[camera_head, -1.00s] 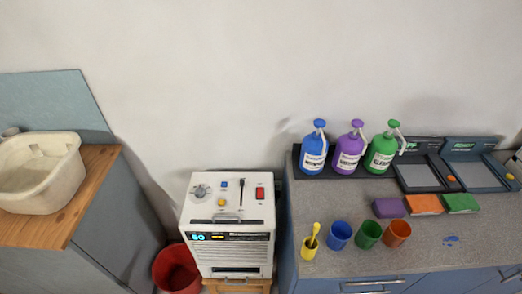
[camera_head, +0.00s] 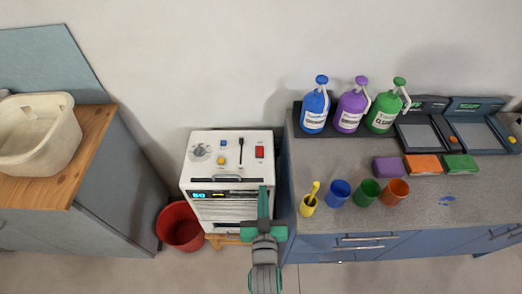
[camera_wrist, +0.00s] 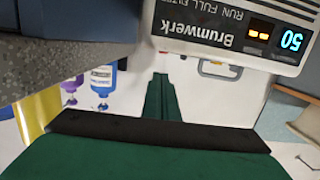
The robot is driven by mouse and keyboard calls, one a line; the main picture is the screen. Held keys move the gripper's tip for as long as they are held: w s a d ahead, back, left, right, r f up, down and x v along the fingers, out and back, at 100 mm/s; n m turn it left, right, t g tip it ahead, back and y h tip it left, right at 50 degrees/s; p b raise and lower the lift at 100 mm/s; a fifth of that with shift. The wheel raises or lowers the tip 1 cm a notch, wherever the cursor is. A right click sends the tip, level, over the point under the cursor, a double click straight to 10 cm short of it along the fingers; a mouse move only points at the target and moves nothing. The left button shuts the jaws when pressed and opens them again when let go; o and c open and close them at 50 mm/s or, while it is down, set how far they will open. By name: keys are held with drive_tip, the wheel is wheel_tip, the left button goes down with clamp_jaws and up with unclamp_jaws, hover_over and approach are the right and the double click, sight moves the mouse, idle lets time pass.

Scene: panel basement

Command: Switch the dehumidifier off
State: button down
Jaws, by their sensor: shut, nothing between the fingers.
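The white dehumidifier (camera_head: 205,172) stands between the two counters. Its top carries a grey dial (camera_head: 199,150), a blue and a yellow button, a black lever (camera_head: 241,151) and a red switch (camera_head: 259,152). Its front display (camera_head: 205,194) is lit cyan, and in the wrist view the display (camera_wrist: 291,39) reads 50, upside down, beside an orange light. My gripper (camera_head: 264,192) is shut and empty, in front of the right part of the dehumidifier's front in the head view, below the red switch. In the wrist view its closed green fingers (camera_wrist: 161,80) point toward the white casing.
A red bucket (camera_head: 176,229) stands left of the dehumidifier. The right counter (camera_head: 425,215) holds several cups, sponges and three pump bottles, and its edge is close to my gripper. The left wooden counter (camera_head: 90,150) carries a white basin (camera_head: 50,150).

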drive_tip(key=w+r, duration=0.1)
drive_tip(key=w, duration=0.1)
drive_tip(key=w+r, duration=0.1)
drive_tip(key=w, duration=0.1)
drive_tip(key=w+r, duration=0.1)
drive_tip(key=w, duration=0.2)
drive_tip(key=shift+a+r, duration=0.1)
drive_tip(key=shift+a, duration=0.15)
drive_tip(key=shift+w, duration=0.55)
hover_over(261, 155)
drive_tip(key=s, duration=0.1)
drive_tip(key=shift+f, duration=0.4)
drive_tip(key=shift+w+f, duration=0.15)
drive_tip(key=shift+f, duration=0.45)
drive_tip(key=shift+w+f, duration=0.15)
drive_tip(key=shift+f, duration=0.4)
drive_tip(key=shift+w+f, duration=0.15)
drive_tip(key=shift+f, duration=0.75)
